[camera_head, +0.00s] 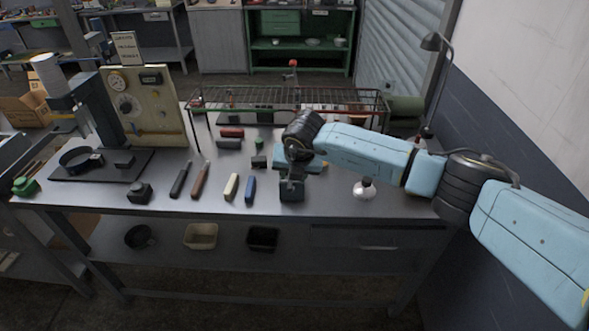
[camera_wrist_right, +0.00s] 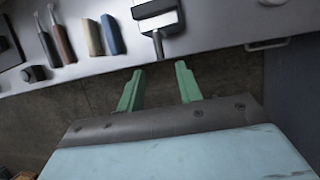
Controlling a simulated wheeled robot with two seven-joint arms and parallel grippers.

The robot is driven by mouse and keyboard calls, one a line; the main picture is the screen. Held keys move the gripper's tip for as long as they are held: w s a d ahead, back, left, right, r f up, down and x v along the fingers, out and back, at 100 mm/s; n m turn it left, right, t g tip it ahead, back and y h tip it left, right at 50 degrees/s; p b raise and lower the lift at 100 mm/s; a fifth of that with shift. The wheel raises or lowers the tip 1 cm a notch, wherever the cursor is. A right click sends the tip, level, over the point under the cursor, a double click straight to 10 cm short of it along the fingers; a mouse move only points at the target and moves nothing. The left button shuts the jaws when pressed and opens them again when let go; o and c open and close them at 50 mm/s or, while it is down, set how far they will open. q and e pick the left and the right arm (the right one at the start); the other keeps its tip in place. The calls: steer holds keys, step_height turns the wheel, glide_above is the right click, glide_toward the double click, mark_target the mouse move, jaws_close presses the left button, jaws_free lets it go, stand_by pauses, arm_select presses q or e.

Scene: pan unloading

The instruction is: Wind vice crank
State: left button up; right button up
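The vice (camera_head: 291,190) is a small dark block at the front edge of the bench, right of the blue-handled tool. In the right wrist view the vice (camera_wrist_right: 157,14) looks pale and grey, with its thin crank (camera_wrist_right: 158,46) sticking out past the bench edge. My right gripper (camera_wrist_right: 160,68) has two green fingers, apart and empty. They point toward the crank, whose end lies just short of the fingertips, roughly between them. In the head view my right arm reaches in from the right above the vice; its fingertips cannot be made out. My left gripper is not in view.
Several hand tools, including a brown one (camera_head: 200,181) and a blue one (camera_head: 250,189), lie left of the vice. A white round flask-like object (camera_head: 364,189) stands to its right. A wire rack (camera_head: 345,100) stands behind. The lower shelf holds bins (camera_head: 201,236).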

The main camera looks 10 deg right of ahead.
steer(key=shift+v, duration=1.1)
